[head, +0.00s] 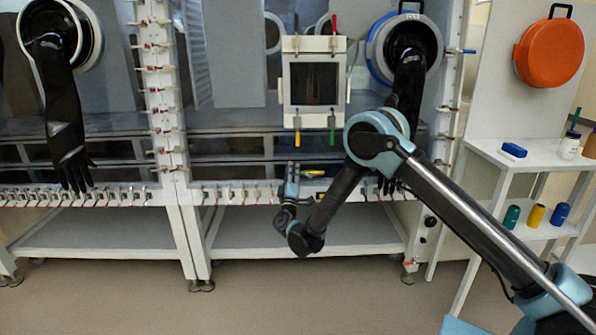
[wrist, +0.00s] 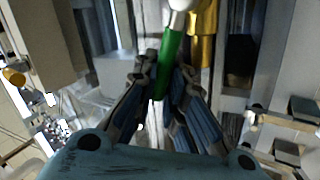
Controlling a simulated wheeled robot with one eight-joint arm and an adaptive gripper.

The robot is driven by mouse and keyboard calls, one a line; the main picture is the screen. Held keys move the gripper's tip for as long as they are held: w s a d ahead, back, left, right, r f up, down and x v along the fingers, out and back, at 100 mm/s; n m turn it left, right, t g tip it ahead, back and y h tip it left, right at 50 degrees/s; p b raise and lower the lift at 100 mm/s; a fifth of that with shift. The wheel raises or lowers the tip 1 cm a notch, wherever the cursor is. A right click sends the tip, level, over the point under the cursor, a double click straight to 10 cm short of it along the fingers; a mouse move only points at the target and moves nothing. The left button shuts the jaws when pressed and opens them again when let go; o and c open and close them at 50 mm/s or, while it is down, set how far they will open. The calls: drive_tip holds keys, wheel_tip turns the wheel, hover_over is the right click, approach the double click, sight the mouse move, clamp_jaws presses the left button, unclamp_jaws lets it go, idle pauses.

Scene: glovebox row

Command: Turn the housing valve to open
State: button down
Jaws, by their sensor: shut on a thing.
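My gripper (wrist: 166,78) is shut on a green handle (wrist: 172,48) in the wrist view, with a finger on either side of it. The handle's upper end meets a pale metal fitting (wrist: 181,5). In the head view my gripper (head: 292,168) points up in front of the glovebox, below the square pass-through door (head: 314,84). The fingers hide what they hold there, so I cannot read the valve's position.
A brass-coloured part (wrist: 203,35) stands close right of the green handle. Yellow (head: 297,138) and green (head: 332,138) levers hang below the door. A black glove (head: 408,70) hangs behind my arm. A white shelf (head: 535,155) stands at the right.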

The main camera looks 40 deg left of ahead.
drive_tip(key=c, duration=1.6)
unclamp_jaws()
drive_tip(key=shift+c, duration=0.2)
drive_tip(key=shift+s+d, duration=0.1)
drive_tip(key=v, duration=0.7)
drive_tip(key=shift+s+f, duration=0.25)
drive_tip(key=shift+d, duration=0.15)
